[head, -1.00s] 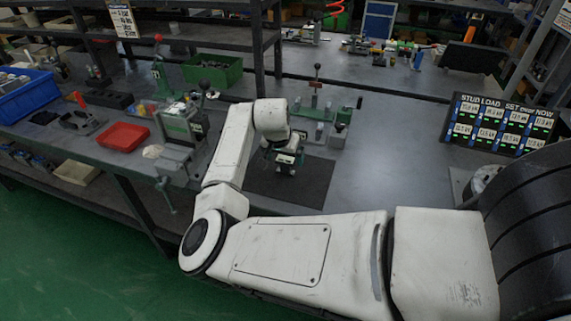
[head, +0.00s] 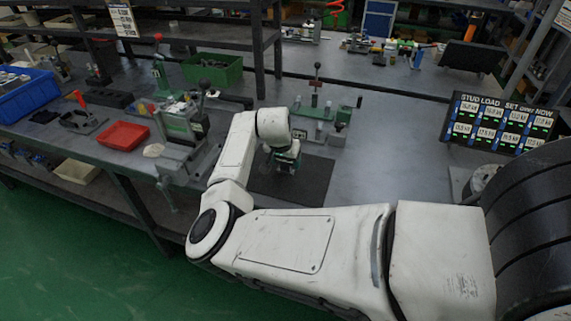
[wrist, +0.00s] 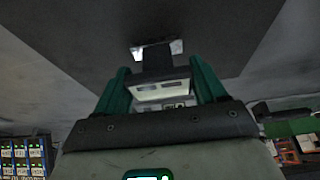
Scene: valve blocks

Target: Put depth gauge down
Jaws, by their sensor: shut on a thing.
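My gripper (head: 284,158) hangs from the wrist over the dark mat (head: 318,178) on the bench, with its fingers pointing down. In the wrist view its two green fingers (wrist: 162,88) are shut on the depth gauge (wrist: 160,66), a dark body with a pale, display-like face between the fingers. A bright metallic patch shows at the gauge's far end, against the dark mat. I cannot tell whether the gauge touches the mat. In the head view the gauge is mostly hidden by my wrist and fingers.
A green fixture with a black-knobbed lever (head: 317,90) stands just behind the mat. A vise-like green device (head: 182,125) and a red tray (head: 123,135) lie to the left. A stud load display (head: 499,122) stands at the right. The bench right of the mat (head: 385,150) is clear.

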